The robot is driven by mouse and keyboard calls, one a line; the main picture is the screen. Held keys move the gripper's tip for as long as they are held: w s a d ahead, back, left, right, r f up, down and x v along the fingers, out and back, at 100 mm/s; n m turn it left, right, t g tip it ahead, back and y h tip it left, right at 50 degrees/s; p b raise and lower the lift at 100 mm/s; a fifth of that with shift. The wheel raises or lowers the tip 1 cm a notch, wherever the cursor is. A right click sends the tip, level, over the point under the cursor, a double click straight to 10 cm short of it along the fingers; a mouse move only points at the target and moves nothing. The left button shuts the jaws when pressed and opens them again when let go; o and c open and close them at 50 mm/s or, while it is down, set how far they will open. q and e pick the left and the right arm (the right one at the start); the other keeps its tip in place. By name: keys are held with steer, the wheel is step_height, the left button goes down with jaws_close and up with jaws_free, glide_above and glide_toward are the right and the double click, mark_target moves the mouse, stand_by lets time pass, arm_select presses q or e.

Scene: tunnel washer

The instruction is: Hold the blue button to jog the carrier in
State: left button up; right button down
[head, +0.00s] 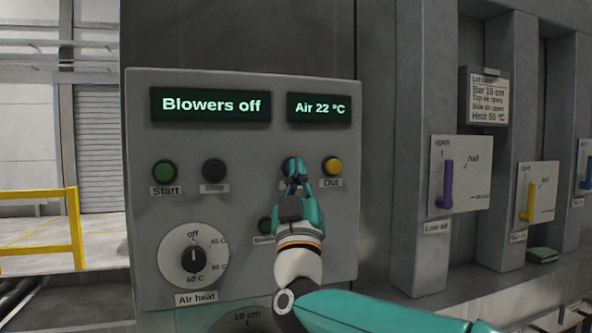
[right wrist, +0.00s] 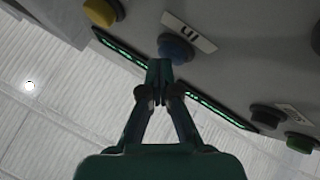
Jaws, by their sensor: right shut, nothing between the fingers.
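The blue button (head: 290,165) is on the grey control panel (head: 240,145), left of the yellow Out button (head: 332,166). My right gripper (head: 296,180) is shut and empty. Its fingertips are at the blue button and partly cover it in the head view. In the right wrist view the blue button (right wrist: 175,48) shows just beyond the shut fingertips (right wrist: 160,68), beside its label. I cannot tell whether the tips touch or press it. The carrier is not visible. My left gripper is not in view.
Green Start (head: 164,171) and black Stop (head: 214,170) buttons are at the left. The air heat dial (head: 194,258) is below them. Displays read "Blowers off" (head: 211,104) and "Air 22 °C" (head: 319,108). A purple lever (head: 446,185) and a yellow lever (head: 527,206) are farther right.

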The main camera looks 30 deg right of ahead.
steer(key=shift+s+f, duration=0.1)
steer(key=shift+s+a+b, duration=0.2)
steer(key=shift+s+b, duration=0.4)
steer(key=shift+s, duration=0.2)
steer(key=s+b, duration=0.1)
steer(key=s, duration=0.1)
steer(key=s+a+b, duration=0.1)
steer(key=s, duration=0.1)
steer(key=shift+s+a, duration=0.1)
steer(key=shift+s, duration=0.3)
